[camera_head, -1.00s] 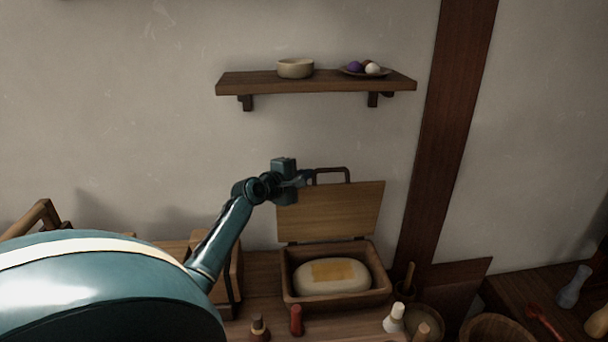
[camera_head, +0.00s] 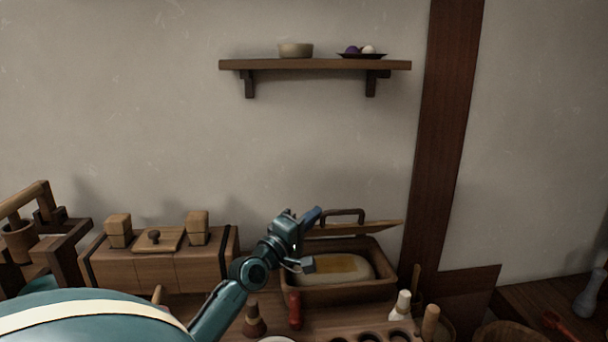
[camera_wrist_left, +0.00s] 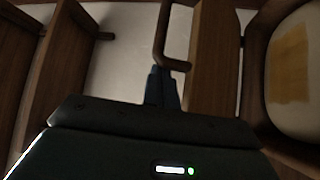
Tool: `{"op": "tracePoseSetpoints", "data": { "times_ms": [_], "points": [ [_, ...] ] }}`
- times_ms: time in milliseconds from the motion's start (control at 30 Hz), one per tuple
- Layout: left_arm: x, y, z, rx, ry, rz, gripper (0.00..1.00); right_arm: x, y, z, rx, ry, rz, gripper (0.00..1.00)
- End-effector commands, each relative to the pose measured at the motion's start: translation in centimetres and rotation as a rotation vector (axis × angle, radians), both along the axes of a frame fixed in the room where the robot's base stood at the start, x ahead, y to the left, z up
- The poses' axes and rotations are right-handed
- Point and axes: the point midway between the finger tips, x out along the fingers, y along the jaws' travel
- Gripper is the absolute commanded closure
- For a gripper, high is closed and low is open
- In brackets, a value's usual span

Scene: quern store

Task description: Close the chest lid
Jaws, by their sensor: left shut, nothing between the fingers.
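The wooden chest (camera_head: 345,292) stands open on the bench, with a pale oval block (camera_head: 352,275) bearing a yellowish patch inside it. Its lid (camera_head: 365,229) is raised behind the opening and shows as a thin, foreshortened strip, with a dark handle (camera_head: 345,212) along its far edge. My left gripper (camera_head: 314,214) is shut and empty at the left end of the lid. In the left wrist view, its fingertips (camera_wrist_left: 163,75) are close to the end of the handle (camera_wrist_left: 160,35); I cannot tell if they touch. The lid (camera_wrist_left: 212,60) lies between handle and chest (camera_wrist_left: 252,70). My right gripper is out of view.
A wooden box (camera_head: 165,268) with blocks on top stands left of the chest. A red peg (camera_head: 295,311) and a white-topped peg (camera_head: 401,305) stand in front. A post (camera_head: 440,130) rises right of the chest. A shelf (camera_head: 315,65) hangs above.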

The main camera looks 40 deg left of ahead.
Motion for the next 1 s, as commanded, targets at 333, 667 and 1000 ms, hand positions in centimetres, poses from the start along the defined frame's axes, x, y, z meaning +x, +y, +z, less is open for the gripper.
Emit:
{"op": "tracePoseSetpoints", "data": {
  "times_ms": [333, 667, 1000],
  "points": [
    [-1.7, -2.1, -4.0, -0.001, 0.004, -0.001, 1.0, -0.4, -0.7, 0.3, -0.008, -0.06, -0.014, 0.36],
    [-2.1, -2.7, -5.1, -0.001, 0.002, -0.001, 1.0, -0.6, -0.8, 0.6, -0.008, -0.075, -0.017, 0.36],
    [-2.1, -2.7, -5.1, -0.001, 0.002, -0.001, 1.0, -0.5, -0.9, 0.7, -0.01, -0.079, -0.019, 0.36]
  ]
}}
